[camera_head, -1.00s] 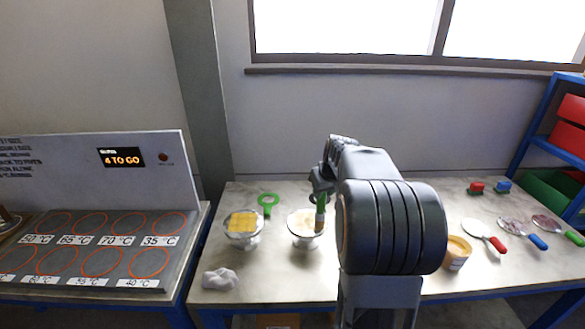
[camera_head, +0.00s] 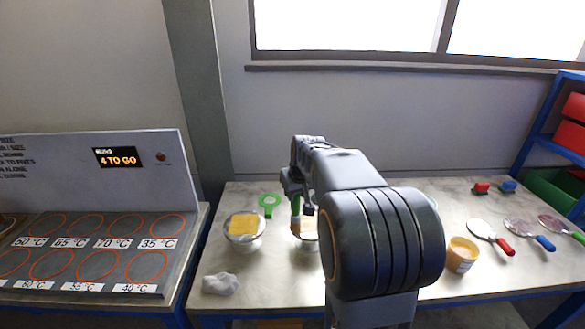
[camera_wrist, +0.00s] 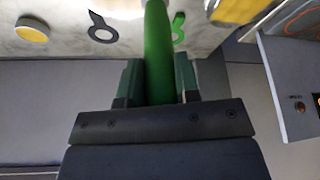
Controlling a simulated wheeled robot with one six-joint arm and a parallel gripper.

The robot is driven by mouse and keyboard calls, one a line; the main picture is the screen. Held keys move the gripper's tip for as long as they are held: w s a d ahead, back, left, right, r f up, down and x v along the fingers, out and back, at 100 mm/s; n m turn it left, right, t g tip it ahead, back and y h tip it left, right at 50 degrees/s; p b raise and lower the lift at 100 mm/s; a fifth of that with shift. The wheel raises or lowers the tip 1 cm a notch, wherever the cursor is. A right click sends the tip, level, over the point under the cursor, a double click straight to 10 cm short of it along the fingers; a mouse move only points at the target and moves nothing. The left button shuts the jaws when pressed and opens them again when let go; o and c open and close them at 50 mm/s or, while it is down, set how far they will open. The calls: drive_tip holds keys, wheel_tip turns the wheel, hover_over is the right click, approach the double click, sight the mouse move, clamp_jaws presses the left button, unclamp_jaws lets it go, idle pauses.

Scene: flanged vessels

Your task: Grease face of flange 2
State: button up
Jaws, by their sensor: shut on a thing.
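My gripper (camera_head: 297,190) is shut on a brush with a green handle (camera_wrist: 158,50). The handle stands between both jaws in the wrist view. In the head view the brush (camera_head: 296,207) points down over the left part of a flanged vessel (camera_head: 308,243). I cannot tell whether the bristles touch its face. My arm hides the right part of that vessel. To its left stands another flanged vessel (camera_head: 244,240) with a yellow layer on its top face. A jar of yellow-orange grease (camera_head: 462,254) stands right of my arm. No flange numbers are readable.
A green ring-shaped tool (camera_head: 269,201) lies behind the vessels, and a crumpled white rag (camera_head: 220,283) at the front left. Round paddles with red, blue and green handles (camera_head: 502,246) lie at right. A sign panel (camera_head: 120,157) reads "4 TO GO".

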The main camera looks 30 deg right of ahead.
drive_tip(key=shift+r+p, duration=2.8)
drive_tip(key=shift+r, duration=1.25)
drive_tip(key=shift+f, duration=0.1)
